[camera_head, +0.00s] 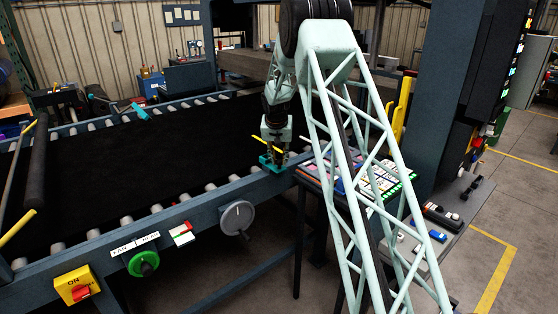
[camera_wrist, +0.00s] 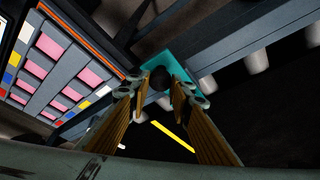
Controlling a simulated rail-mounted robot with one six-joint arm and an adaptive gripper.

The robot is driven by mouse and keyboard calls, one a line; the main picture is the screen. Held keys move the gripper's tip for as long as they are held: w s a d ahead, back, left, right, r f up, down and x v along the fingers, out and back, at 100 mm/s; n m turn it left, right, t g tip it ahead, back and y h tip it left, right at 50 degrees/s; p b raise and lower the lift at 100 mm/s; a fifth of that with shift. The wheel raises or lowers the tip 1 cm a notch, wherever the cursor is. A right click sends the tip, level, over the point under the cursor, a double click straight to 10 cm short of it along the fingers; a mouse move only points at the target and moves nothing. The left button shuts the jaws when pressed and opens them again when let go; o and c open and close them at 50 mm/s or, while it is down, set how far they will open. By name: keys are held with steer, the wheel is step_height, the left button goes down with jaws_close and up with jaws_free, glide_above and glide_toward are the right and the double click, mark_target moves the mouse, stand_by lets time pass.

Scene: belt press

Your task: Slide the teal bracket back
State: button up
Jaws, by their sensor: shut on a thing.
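The near teal bracket (camera_head: 266,161) sits on the near side rail of the belt frame, at its right end. It also shows in the wrist view (camera_wrist: 171,59), with a dark round knob (camera_wrist: 161,77) on it. My gripper (camera_head: 276,153) is down at this bracket. In the wrist view its fingers (camera_wrist: 162,86) stand on both sides of the knob and are shut on it. The fingers and wrist hide part of the bracket in the head view. A second teal bracket (camera_head: 140,111) sits on the far side rail, apart from my gripper.
The black belt (camera_head: 130,150) lies left of my gripper, with rollers along its edges. A table with coloured cards (camera_head: 378,182) stands close on the right. A grey handwheel (camera_head: 237,217), a green knob (camera_head: 143,263) and a yellow switch box (camera_head: 77,287) are on the near rail's front.

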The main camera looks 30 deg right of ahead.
steer(key=shift+s+d+b, duration=0.25)
steer(key=shift+s+b, duration=0.35)
steer(key=shift+s, duration=0.45)
steer(key=shift+s+d+b, duration=0.25)
steer(key=shift+s+b, duration=0.3)
steer(key=shift+s, duration=0.45)
steer(key=shift+s+d+b, duration=0.25)
steer(key=shift+s+b, duration=0.35)
steer(key=shift+s, duration=0.45)
steer(key=shift+c, duration=0.2)
steer(key=shift+f, duration=0.1)
steer(key=o, duration=1.1)
steer(key=shift+s, duration=0.15)
steer(key=shift+r, duration=0.2)
steer(key=shift+v, duration=5.85)
steer(key=shift+r, duration=0.1)
